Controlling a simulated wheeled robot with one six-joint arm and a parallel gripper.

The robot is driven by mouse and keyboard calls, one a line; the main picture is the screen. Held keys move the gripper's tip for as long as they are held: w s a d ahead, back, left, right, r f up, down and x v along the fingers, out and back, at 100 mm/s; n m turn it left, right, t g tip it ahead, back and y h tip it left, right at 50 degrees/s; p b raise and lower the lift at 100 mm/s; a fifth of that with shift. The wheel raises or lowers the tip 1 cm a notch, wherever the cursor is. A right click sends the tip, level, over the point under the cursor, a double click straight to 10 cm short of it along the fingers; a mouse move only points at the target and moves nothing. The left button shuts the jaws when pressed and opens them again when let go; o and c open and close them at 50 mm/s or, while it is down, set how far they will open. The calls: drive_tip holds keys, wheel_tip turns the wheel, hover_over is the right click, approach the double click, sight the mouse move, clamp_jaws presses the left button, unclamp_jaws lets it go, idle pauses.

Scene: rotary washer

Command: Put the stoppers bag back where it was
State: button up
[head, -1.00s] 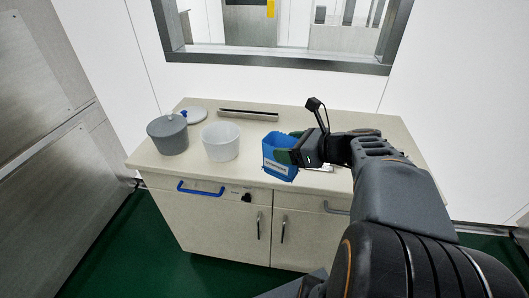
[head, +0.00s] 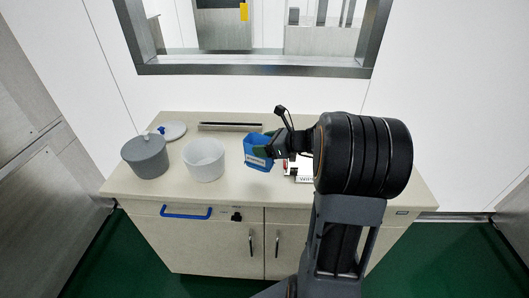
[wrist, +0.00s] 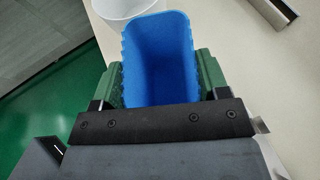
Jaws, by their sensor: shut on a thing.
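The blue stoppers bag (head: 257,155) is in my gripper (head: 266,149), over the right-middle part of the counter in the head view. In the wrist view the bag (wrist: 160,60) is held between two green fingers (wrist: 158,85), its open mouth toward the camera. Its inside looks plain blue and I see no stoppers in it. My gripper is shut on the bag. I cannot tell whether its bottom touches the counter.
On the counter (head: 225,193) stand a white tub (head: 204,160) and a grey pot (head: 146,156), left of the bag. A white lid (head: 173,130) and a metal bar (head: 230,127) lie behind. A white labelled item (head: 302,172) is partly hidden by my arm. The front counter strip is clear.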

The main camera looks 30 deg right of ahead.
drive_tip(key=shift+w+d+f, duration=0.2)
drive_tip(key=shift+w+f, duration=0.2)
drive_tip(key=shift+f, duration=0.15)
drive_tip(key=shift+w+d+f, duration=0.15)
drive_tip(key=shift+w+f, duration=0.2)
drive_tip(key=shift+f, duration=0.15)
drive_tip(key=shift+w+f+p, duration=0.1)
drive_tip(key=shift+f+p, duration=0.25)
drive_tip(key=shift+f, duration=1.3)
drive_tip(key=shift+f, duration=0.1)
drive_tip(key=shift+f, duration=0.15)
drive_tip(key=o, duration=1.1)
